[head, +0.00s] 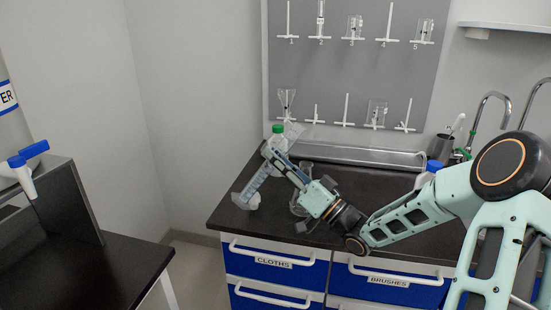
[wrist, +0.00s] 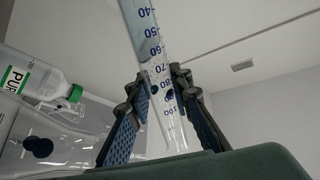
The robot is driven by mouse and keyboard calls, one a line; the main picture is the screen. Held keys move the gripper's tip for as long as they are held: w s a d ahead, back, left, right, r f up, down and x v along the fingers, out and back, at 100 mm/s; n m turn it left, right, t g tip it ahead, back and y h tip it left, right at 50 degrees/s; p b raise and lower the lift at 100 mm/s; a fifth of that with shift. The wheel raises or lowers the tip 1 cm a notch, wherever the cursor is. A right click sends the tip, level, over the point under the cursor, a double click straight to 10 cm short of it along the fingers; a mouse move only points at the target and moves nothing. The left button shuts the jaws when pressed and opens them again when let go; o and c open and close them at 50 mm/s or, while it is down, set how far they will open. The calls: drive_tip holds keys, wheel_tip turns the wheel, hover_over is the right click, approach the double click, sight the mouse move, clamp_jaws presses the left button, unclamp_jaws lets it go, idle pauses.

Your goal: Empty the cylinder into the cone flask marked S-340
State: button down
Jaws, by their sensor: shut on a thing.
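My gripper (head: 273,161) is shut on a clear graduated cylinder (head: 255,184) with a blue scale, above the dark counter. The cylinder is tilted in the head view, its lower end toward the left. In the wrist view the cylinder (wrist: 152,48) stands between both fingers (wrist: 157,86), with marks from 40 to 100 showing. A clear glass vessel (head: 303,178) is on the counter just behind the gripper. No S-340 mark is readable.
A green-capped bottle (head: 278,138) stands behind the gripper; it also shows in the wrist view (wrist: 35,80). A pegboard (head: 350,65) with glassware is on the back wall. A steel trough (head: 370,157) runs along the counter's back. Taps (head: 490,100) are at the right.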

drive_tip(key=shift+w, duration=0.2)
drive_tip(key=shift+a+f+m+t, duration=0.1)
drive_tip(key=shift+a+m+t, duration=0.05)
drive_tip(key=shift+m+t, duration=0.2)
drive_tip(key=m+t, duration=0.1)
drive_tip(key=m, duration=0.1)
drive_tip(key=a+m+t+h+b, duration=0.1)
drive_tip(key=m+t, duration=0.1)
drive_tip(key=shift+s+f, duration=0.1)
drive_tip(key=shift+f, duration=0.1)
drive_tip(key=m+t+h, duration=0.2)
drive_tip(key=m, duration=0.2)
drive_tip(key=a+m+t+h, duration=0.1)
drive_tip(key=m+t+h, duration=0.2)
drive_tip(key=m, duration=0.1)
drive_tip(key=shift+a+f+h, duration=0.1)
drive_tip(key=shift+f+h, duration=0.05)
drive_tip(key=shift+h, duration=0.15)
drive_tip(key=shift+b, duration=0.3)
